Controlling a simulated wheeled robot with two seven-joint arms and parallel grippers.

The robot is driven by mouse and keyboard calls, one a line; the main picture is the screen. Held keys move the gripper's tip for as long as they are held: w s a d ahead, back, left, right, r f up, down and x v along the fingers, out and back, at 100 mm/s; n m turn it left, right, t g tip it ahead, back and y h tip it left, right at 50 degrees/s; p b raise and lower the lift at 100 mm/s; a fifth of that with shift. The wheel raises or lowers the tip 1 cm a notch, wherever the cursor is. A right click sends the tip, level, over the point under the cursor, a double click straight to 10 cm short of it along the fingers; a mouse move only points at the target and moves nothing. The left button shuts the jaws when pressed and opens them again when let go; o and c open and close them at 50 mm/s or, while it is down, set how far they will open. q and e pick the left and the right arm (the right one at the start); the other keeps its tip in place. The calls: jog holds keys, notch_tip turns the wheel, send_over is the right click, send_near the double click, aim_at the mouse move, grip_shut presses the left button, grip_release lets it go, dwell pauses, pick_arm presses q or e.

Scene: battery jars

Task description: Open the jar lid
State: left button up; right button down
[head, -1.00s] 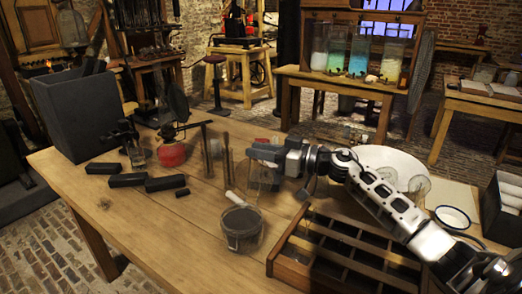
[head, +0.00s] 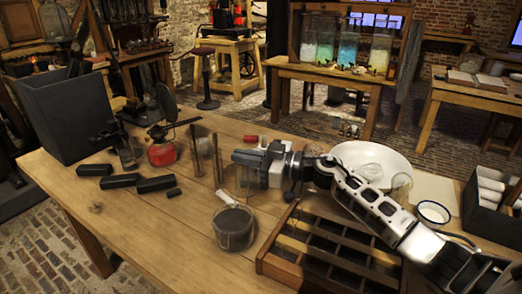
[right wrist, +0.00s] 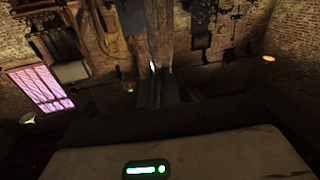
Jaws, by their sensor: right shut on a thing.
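A clear glass jar (head: 243,182) stands on the wooden table just below my right gripper. My right gripper (head: 240,157) lies level across the jar's top and points left. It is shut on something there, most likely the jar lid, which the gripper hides. In the right wrist view the fingers are dark and what lies between them is not clear. My left gripper is not in view.
A glass vessel of dark material (head: 233,232) stands in front. A wooden compartment tray (head: 283,268) and a white bowl (head: 383,160) lie near my right arm. A red-based burner (head: 162,155), upright rods (head: 197,157) and black blocks (head: 120,181) are left. The table's front left is clear.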

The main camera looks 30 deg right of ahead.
jog(key=shift+a, duration=0.1)
jog(key=c, duration=1.6)
grip_release()
jog(key=b+v, duration=0.2)
jog(key=v, duration=1.4)
